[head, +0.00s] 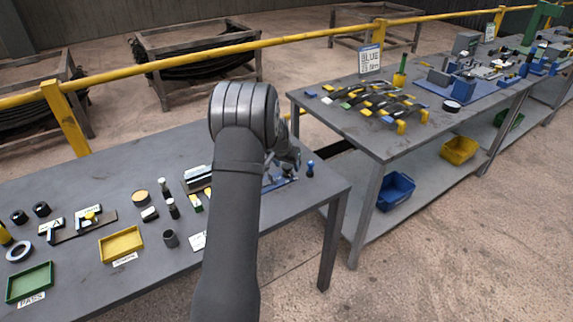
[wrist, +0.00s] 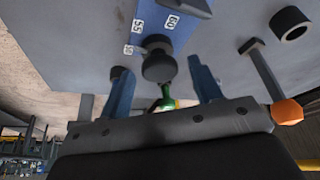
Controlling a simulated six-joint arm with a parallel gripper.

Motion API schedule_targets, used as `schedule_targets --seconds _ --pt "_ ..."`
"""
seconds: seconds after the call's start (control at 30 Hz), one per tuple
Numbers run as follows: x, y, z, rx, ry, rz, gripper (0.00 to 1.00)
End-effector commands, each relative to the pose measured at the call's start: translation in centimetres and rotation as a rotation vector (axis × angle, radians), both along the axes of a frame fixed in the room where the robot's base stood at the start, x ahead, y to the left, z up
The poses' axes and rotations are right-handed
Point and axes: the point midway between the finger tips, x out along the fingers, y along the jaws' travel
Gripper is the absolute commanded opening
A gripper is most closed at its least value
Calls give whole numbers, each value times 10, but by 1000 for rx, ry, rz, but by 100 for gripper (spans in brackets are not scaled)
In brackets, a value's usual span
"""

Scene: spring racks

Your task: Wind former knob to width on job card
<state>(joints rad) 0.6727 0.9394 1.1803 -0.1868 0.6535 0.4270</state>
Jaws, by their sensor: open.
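The former is a blue base (wrist: 178,12) with white number labels reading 50, 55 and 60 in the wrist view. Its dark round knob (wrist: 158,66) stands just beyond my fingertips, about midway between them. My gripper (wrist: 162,82) is open, with two blue fingers apart and nothing held. I cannot tell whether a finger touches the knob. In the head view my gripper (head: 288,160) is low over the near table's right end, above a sliver of the blue base (head: 282,183). My arm hides most of it. A sign (head: 370,59) on the far table reads BLUE; its smaller print is unclear.
A small blue-topped item (head: 310,169) stands right of the former. In the wrist view, a hammer-like tool (wrist: 262,72) and black ring (wrist: 292,23) lie right of it. Yellow (head: 121,244) and green (head: 30,283) trays sit left on the near table (head: 75,185).

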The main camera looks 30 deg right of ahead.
Motion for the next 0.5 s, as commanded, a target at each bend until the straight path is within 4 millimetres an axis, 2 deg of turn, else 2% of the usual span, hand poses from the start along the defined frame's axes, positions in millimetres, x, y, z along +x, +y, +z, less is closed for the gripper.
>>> schedule_targets --seconds 0.13,0.3,0.37,0.5 --pt "0 0 0 0 0 0 58" --pt "0 0 0 0 0 0 25" --pt "0 0 1 0 0 0 15" --pt "0 0 1 0 0 2 15"
